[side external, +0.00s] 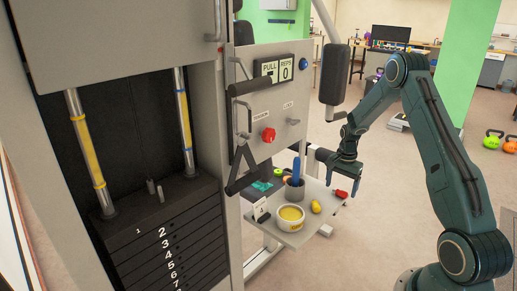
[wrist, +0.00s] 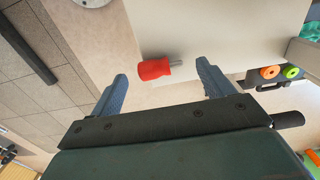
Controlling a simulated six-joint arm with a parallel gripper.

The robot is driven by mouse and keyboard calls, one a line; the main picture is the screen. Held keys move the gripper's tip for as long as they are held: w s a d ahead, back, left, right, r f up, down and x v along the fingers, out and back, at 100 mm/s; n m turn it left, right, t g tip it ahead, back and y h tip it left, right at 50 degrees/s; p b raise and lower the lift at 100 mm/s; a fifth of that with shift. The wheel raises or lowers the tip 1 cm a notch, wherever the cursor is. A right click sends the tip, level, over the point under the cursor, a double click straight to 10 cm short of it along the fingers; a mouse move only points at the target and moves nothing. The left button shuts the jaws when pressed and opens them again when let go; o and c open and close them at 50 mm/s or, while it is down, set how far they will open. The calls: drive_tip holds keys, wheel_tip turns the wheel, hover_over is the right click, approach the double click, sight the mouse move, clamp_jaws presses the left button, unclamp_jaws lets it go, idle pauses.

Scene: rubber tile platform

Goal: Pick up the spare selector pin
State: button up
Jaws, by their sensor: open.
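The spare selector pin has a red handle (wrist: 154,69) and a short metal shaft pointing right in the wrist view. It lies at the edge of a small grey shelf (wrist: 205,30). In the side view the red pin (side external: 341,194) is at the shelf's right end, just below my gripper. My gripper (side external: 345,175) is open and empty, pointing down above the pin. In the wrist view its two blue-grey fingers stand to either side of the pin, with the pin appearing between and slightly past the tips. Contact cannot be seen.
The shelf (side external: 290,235) also holds a yellow-filled bowl (side external: 290,219), a yellow object (side external: 316,207), a cup with a blue item (side external: 295,185) and a small white card (side external: 261,210). The weight machine (side external: 235,160), with a red knob (side external: 269,135), stands left. A padded roller (side external: 334,75) hangs near my arm.

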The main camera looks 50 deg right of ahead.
drive_tip(key=shift+f, duration=0.7)
drive_tip(key=c, duration=1.1)
drive_tip(key=shift+o, duration=0.2)
drive_tip(key=shift+r, duration=0.2)
wheel_tip(320, 180, up, 20)
drive_tip(key=shift+f, duration=0.15)
